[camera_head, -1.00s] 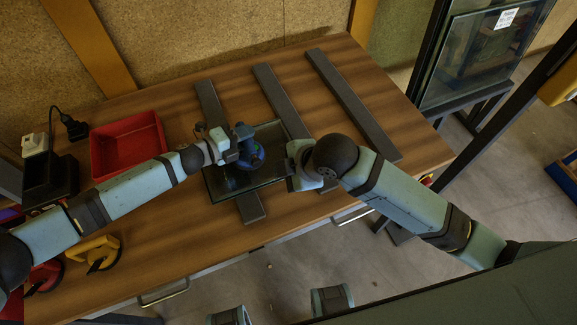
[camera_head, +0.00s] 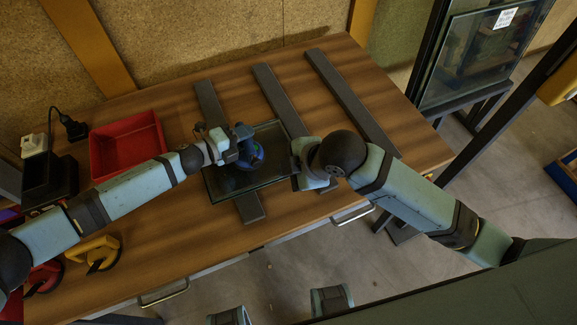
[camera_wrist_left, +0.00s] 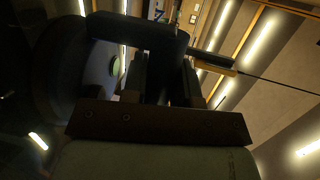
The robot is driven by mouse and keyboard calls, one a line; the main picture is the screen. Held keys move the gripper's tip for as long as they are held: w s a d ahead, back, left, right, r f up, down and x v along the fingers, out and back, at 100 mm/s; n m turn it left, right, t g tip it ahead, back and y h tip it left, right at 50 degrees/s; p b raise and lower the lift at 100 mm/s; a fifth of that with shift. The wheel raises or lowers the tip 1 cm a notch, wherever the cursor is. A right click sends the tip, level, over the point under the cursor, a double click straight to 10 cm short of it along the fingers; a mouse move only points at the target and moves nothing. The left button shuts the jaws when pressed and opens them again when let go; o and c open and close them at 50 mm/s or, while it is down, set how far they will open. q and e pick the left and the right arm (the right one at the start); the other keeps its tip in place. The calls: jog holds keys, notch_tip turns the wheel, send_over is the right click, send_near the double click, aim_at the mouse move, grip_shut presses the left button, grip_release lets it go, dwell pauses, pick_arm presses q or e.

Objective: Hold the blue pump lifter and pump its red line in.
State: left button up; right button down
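The blue pump lifter (camera_head: 251,158) sits on the dark glass pane (camera_head: 225,184), which lies across the grey bars on the table. My left gripper (camera_head: 232,148) is at the lifter's upper part. In the left wrist view, its dark fingers (camera_wrist_left: 165,80) sit close around the lifter's handle (camera_wrist_left: 135,32) and look closed on it, though the contact is in shadow. The round body of the lifter (camera_wrist_left: 70,70) shows at left with a green button. I cannot see the red line. My right gripper (camera_head: 300,168) is beside the pane's right edge; its fingers are hidden.
A red bin (camera_head: 127,146) stands left of the pane. Yellow (camera_head: 95,254) and red (camera_head: 44,276) lifters lie at the table's front left. Grey bars (camera_head: 352,102) cross the table. A framed glass (camera_head: 480,60) stands at the back right.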

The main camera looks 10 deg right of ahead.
pick_arm(q)
jog(key=o, duration=0.5)
jog(key=shift+r, duration=0.1)
jog(key=shift+o, duration=0.2)
